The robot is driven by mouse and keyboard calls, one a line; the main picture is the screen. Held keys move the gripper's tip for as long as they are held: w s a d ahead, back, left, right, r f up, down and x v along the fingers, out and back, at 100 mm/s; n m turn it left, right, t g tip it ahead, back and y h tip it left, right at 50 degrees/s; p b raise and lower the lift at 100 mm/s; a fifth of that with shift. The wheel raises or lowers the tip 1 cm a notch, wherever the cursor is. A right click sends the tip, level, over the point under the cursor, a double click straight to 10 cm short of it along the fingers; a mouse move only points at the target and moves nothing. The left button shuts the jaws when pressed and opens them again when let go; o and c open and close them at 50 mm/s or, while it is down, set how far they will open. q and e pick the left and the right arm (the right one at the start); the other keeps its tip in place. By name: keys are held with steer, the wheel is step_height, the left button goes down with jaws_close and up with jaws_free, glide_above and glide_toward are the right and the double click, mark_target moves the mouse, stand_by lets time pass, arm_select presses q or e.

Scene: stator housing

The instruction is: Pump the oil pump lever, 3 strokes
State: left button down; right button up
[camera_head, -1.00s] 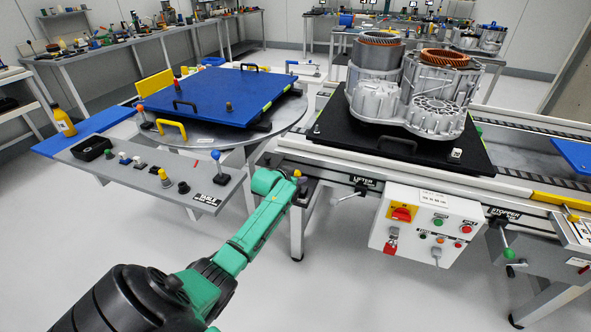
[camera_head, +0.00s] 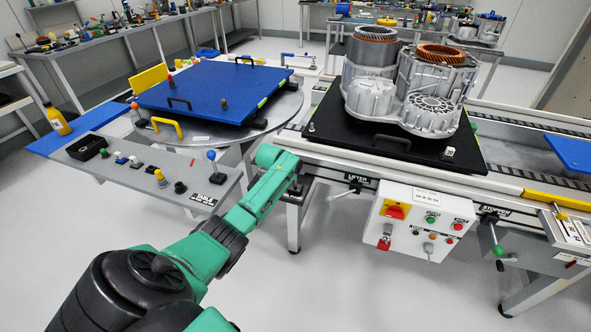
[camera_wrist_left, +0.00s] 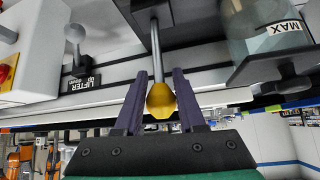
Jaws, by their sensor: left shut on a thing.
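In the left wrist view the oil pump lever is a metal rod (camera_wrist_left: 155,48) with a yellow knob (camera_wrist_left: 160,99) at its end. My left gripper (camera_wrist_left: 159,76) has its two dark fingers on either side of the knob and is shut on it. Beside the lever is a clear oil reservoir (camera_wrist_left: 262,38) with a MAX label. In the head view my green left arm reaches to the conveyor's left end; the lever and fingers are hidden there. My right gripper is in neither view.
A white control box (camera_head: 420,222) hangs from the conveyor front, near the lifter lever (camera_head: 354,186). A grey panel (camera_head: 125,172) with knobs stands left of my arm. A silver stator housing (camera_head: 410,95) sits on a black pallet (camera_head: 330,125). The floor in front is clear.

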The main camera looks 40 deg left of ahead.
arm_select(q)
steer(key=shift+w+r, duration=0.1)
steer(key=shift+r, duration=0.05)
steer(key=c, duration=0.9)
jaws_free()
steer(key=o, duration=0.4)
steer(key=shift+s+r, duration=0.2)
steer(key=p+v, duration=0.1)
steer(key=v, duration=1.2)
steer(key=shift+s+r+p, duration=0.2)
steer(key=shift+s+p, duration=0.2)
steer(key=shift+f, duration=0.1)
